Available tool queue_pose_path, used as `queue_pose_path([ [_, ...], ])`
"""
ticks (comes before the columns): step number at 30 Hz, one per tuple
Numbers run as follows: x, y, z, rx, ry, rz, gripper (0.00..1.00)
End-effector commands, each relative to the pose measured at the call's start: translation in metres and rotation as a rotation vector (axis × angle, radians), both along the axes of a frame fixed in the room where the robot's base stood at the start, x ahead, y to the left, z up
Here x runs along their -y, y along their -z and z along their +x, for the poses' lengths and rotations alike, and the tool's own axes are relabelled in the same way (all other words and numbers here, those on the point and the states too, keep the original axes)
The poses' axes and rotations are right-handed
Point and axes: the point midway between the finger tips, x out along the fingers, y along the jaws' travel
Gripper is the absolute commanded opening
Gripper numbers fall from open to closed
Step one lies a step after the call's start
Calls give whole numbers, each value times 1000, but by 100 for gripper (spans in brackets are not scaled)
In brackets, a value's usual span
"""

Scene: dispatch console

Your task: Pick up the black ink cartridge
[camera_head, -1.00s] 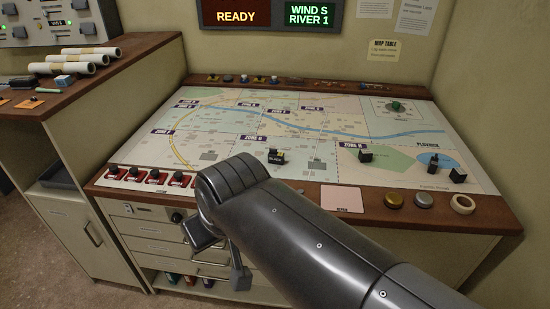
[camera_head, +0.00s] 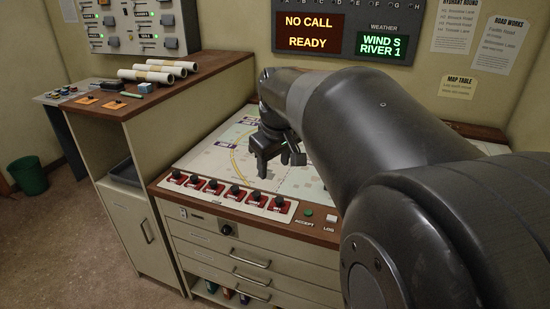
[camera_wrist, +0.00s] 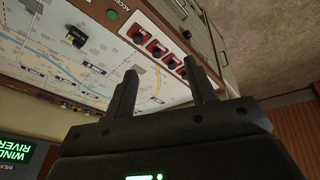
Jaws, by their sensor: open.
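I cannot make out a black ink cartridge for certain in any view. Several small coloured containers (camera_head: 227,293) stand on the low open shelf under the drawers in the head view, too small to tell what they are. My gripper (camera_head: 281,164) is open and empty above the left part of the map table, behind the row of red-based black knobs (camera_head: 236,195). In the wrist view my gripper's two fingers (camera_wrist: 160,70) are apart with nothing between them. My arm hides much of the map.
The map table (camera_head: 205,160) has drawers (camera_head: 245,258) with handles below. A side cabinet (camera_head: 135,212) with rolled papers (camera_head: 160,70) on top stands left. A black marker (camera_wrist: 76,37) stands on the map. A green bin (camera_head: 28,176) is on the floor at left.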

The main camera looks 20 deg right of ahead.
Motion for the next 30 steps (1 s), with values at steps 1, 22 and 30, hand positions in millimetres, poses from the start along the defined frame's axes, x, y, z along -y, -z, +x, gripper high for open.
queue_pose_path([
  [1,14,3,16,-19,-12,-3,51],
  [22,232,106,153,-168,-287,32,51],
  [30,306,160,162,-179,-365,66,51],
])
